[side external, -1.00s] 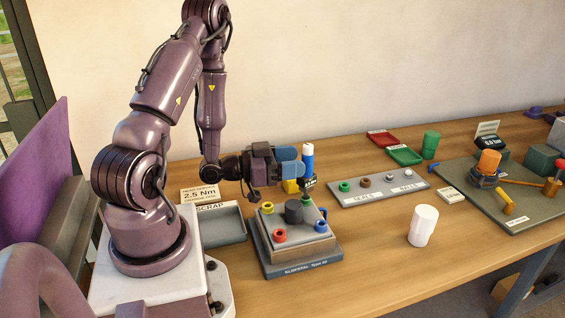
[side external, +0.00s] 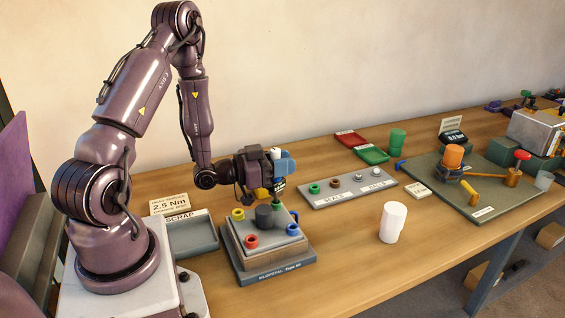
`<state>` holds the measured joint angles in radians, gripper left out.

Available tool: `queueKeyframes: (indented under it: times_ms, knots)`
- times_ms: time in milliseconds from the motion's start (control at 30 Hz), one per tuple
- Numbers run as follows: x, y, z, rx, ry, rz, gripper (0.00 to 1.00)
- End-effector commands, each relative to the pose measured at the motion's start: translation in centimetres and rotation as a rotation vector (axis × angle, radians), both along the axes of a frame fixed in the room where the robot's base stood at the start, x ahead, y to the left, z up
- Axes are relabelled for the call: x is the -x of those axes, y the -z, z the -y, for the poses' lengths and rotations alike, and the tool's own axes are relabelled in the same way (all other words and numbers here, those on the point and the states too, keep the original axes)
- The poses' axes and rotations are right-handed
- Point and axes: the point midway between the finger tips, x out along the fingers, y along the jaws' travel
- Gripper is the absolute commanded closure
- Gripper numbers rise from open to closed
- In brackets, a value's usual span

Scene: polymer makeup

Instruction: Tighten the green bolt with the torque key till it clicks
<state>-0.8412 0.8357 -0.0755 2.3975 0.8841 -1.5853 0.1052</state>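The torque key stands upright in my gripper (side external: 277,164); its white cap (side external: 275,152) and small dark display (side external: 278,187) show, and the blue fingers hide most of its handle. My gripper is shut on the key, above the back of the grey fixture (side external: 268,276). The green bolt (side external: 277,207) is just under the key's lower end. The key tip appears to meet it, but I cannot tell whether it is fully seated. The display reading is too small to read. Yellow (side external: 238,214), red (side external: 251,241) and blue (side external: 293,230) bolts surround a dark central cylinder (side external: 264,216).
A sign reading 2.5 Nm (side external: 170,204) and a grey scrap tray (side external: 192,236) are left of the fixture. A parts strip (side external: 347,188) and white cup (side external: 392,222) are to the right. A tool mat (side external: 480,212) lies farther right. The table's front is clear.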

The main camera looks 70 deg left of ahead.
Motion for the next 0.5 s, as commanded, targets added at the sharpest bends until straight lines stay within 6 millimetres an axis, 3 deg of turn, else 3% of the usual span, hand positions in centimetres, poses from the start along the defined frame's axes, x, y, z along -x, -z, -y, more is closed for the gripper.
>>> queueKeyframes:
  times_ms: [267, 300, 400, 500]
  knots:
    - [0.04, -0.02, 0.15, -0.001, 0.129, 0.001, 1.0]
    - [0.06, -0.01, 0.23, 0.001, 0.124, 0.0, 0.63]
    - [0.06, -0.01, 0.23, 0.001, 0.122, 0.0, 0.43]
    - [0.05, -0.01, 0.23, 0.001, 0.122, 0.001, 0.43]
